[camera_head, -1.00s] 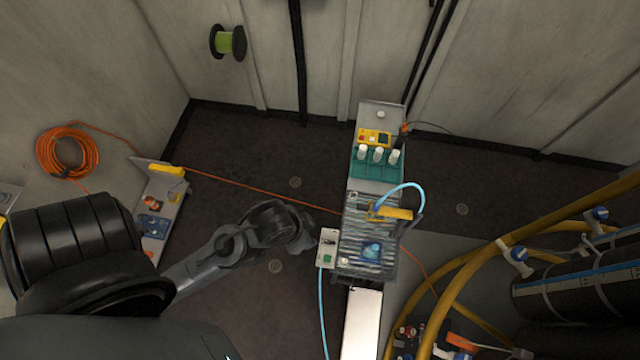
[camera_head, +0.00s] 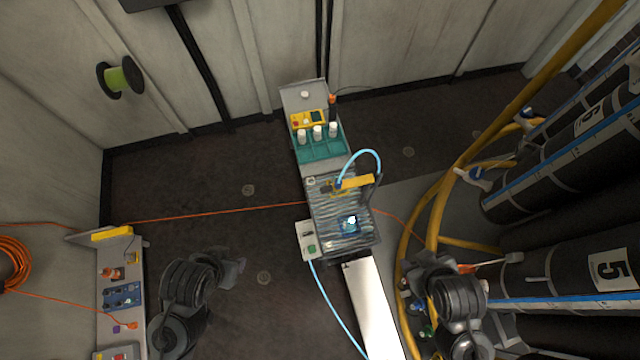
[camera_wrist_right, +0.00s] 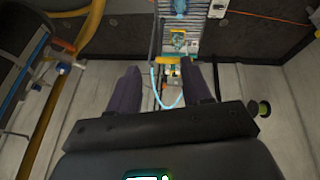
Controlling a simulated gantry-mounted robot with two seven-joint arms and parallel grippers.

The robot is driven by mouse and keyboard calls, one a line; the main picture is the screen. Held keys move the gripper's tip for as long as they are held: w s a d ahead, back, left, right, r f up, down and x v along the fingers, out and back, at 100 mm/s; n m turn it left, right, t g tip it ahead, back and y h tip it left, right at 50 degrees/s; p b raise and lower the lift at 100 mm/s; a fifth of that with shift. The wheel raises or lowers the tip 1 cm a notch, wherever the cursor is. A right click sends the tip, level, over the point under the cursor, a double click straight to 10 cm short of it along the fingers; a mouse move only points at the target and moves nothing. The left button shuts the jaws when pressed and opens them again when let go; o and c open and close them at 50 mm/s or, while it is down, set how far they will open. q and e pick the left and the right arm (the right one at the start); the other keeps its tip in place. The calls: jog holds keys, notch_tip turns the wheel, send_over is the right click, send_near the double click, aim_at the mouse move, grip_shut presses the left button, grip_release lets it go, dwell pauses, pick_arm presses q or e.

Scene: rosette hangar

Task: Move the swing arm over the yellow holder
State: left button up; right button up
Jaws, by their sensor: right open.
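A yellow bar (camera_head: 357,181), which looks like the swing arm, lies across the grey ribbed plate of the bench. A light-blue hose arcs above it. A smaller yellow part (camera_head: 334,188), possibly the yellow holder, sits at its left end; I cannot tell whether the bar is over it. In the right wrist view the yellow bar (camera_wrist_right: 172,60) shows between the open, empty fingers of my right gripper (camera_wrist_right: 160,78), apart from them. In the head view my right gripper (camera_head: 430,262) is right of the bench. My left gripper (camera_head: 228,270) is left of it, jaws unclear.
A blue fitting (camera_head: 350,224) sits on the ribbed plate. Behind stand a teal rack (camera_head: 306,152) with white-capped vials and a yellow box (camera_head: 306,119). Yellow hoses (camera_head: 440,205) and black cylinders (camera_head: 560,205) crowd the right. Floor left of the bench is mostly clear.

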jog(key=w+a+f+n+t+y+b, duration=0.2)
jog(key=w+a+f+n+t+b, duration=0.55)
jog(key=w+f+n+b, duration=0.35)
jog(key=n+t+y+b, duration=0.3)
jog(key=n+t+b, duration=0.2)
jog(key=b, duration=2.7)
send_near(327, 192)
jog(key=w, duration=0.2)
jog(key=b+x, duration=0.1)
jog(key=x, duration=0.2)
jog(key=b+x, duration=0.1)
jog(key=x, duration=0.3)
jog(key=b+x, duration=0.2)
jog(key=x, duration=0.2)
jog(key=shift+s+a, duration=0.15)
jog(key=shift+a, duration=0.2)
jog(key=shift+c, duration=0.2)
grip_shut()
